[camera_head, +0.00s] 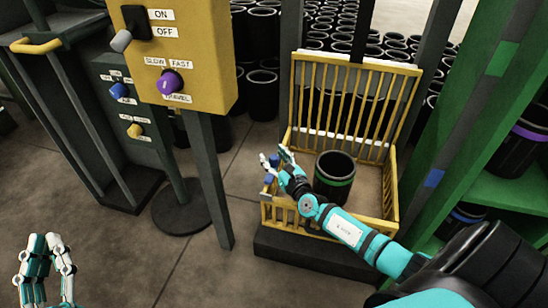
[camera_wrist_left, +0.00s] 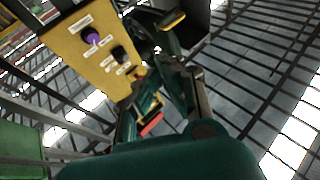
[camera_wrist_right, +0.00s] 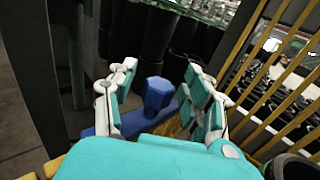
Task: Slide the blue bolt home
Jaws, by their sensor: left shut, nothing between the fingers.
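The blue bolt (camera_head: 268,179) sits at the left front side of a yellow barred cage gate (camera_head: 277,216). In the right wrist view its blue knob (camera_wrist_right: 158,92) stands up between my right gripper's (camera_wrist_right: 160,76) two fingers, with a gap on both sides. My right gripper (camera_head: 275,156) is open at the bolt; its fingers partly hide the bolt in the head view. Whether a finger touches the bolt, and how far the bolt is slid, cannot be told. My left gripper (camera_head: 47,243) is shut and empty at the lower left, far from the cage.
A black bin with a green band (camera_head: 334,178) stands inside the cage. A yellow control box (camera_head: 203,60) with a purple knob stands on a post left of the cage. A green shelf (camera_head: 508,180) stands at the right. Open floor lies front left.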

